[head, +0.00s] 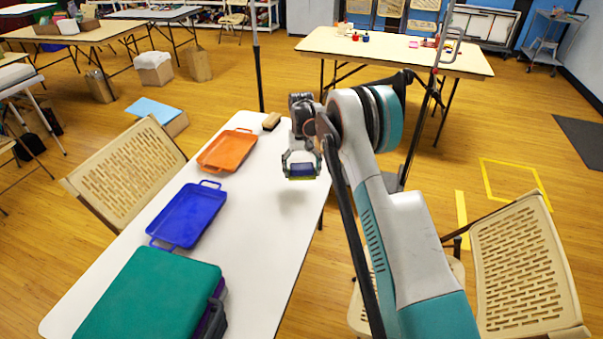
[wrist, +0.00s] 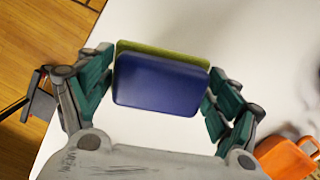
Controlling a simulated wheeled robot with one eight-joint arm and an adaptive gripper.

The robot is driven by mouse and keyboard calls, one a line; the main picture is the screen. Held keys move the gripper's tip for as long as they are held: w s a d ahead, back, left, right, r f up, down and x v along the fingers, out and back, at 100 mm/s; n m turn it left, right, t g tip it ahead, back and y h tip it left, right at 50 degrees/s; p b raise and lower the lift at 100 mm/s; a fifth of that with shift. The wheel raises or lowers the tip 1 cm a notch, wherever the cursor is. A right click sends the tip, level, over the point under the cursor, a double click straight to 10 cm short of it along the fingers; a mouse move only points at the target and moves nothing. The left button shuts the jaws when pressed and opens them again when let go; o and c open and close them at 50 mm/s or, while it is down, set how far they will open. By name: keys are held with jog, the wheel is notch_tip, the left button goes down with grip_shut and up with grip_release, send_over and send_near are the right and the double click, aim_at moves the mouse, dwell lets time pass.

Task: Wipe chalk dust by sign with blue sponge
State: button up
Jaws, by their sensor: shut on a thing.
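My gripper (head: 301,168) is shut on the blue sponge (head: 302,170) and holds it above the white table (head: 262,225). In the wrist view the sponge (wrist: 160,85) has a blue face and a yellow-green layer along its far edge. Green finger pads of my gripper (wrist: 157,88) press on its two ends. A soft shadow lies on the table below it in the head view. I cannot make out chalk dust or a sign on this table in either view.
On the white table are an orange tray (head: 228,151), a blue tray (head: 187,215), a green case (head: 150,295) and a brown block (head: 271,121). Tan chairs (head: 125,172) stand on both sides. A second table (head: 395,48) with small items stands behind. The white table's right side is bare.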

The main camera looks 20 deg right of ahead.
jog(key=shift+r+p, duration=0.55)
jog(key=shift+r, duration=0.95)
